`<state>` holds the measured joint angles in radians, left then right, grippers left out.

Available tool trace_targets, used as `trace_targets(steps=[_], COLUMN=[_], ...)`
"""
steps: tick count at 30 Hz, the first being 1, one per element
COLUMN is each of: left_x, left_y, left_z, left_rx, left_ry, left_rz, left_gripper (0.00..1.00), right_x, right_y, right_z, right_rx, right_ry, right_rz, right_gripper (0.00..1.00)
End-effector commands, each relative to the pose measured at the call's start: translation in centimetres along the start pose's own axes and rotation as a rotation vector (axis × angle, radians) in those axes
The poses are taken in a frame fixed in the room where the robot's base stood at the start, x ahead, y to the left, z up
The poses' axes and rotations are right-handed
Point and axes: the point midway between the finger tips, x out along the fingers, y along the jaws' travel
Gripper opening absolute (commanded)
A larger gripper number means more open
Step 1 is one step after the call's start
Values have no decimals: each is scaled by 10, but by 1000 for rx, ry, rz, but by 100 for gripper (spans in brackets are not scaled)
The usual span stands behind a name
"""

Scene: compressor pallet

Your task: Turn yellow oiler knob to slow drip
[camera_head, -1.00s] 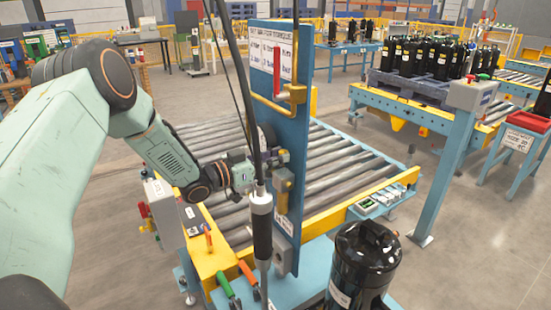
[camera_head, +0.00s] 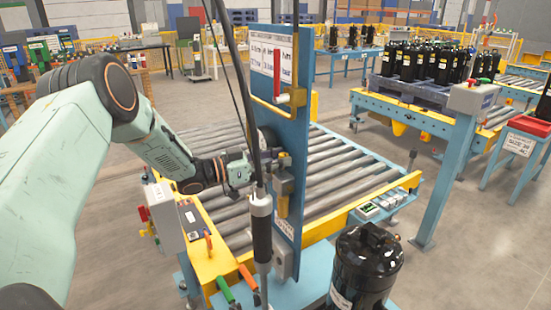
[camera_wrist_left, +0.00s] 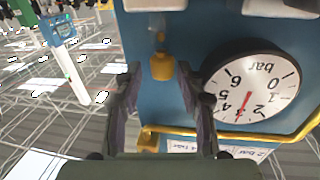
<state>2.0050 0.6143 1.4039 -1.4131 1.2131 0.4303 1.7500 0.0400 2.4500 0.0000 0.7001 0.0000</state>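The yellow oiler knob (camera_wrist_left: 162,66) shows in the left wrist view against the blue panel (camera_wrist_left: 190,25), below a small clear sight piece. My left gripper (camera_wrist_left: 160,78) is open, one finger on each side of the knob in the picture. I see no contact, and I cannot tell whether the knob is between the fingertips or just beyond them. In the head view the left gripper (camera_head: 243,170) is at the blue panel's left edge, partly behind a hanging tool and its cable. I cannot make out the knob there. My right gripper is not in view.
A round bar gauge (camera_wrist_left: 252,88) with a red needle sits close to the right finger. A yellow rail (camera_wrist_left: 240,135) crosses below it. The hanging tool (camera_head: 261,225) is in front of the panel. A black compressor (camera_head: 366,265) stands at the front right, beside the roller conveyor (camera_head: 345,175).

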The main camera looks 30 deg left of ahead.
Motion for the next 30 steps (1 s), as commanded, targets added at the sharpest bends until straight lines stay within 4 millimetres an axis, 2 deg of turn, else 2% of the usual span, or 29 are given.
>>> trace_targets(steps=[16, 30], left_x=[-6, -64], left_y=[-3, -1], left_z=[2, 0], left_rx=[-4, -3], left_ry=[-3, 1], left_rz=[-9, -7], left_gripper=[47, 47], right_x=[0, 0], right_y=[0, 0], right_z=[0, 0], right_rx=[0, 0], right_ry=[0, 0], right_rz=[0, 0], right_gripper=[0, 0])
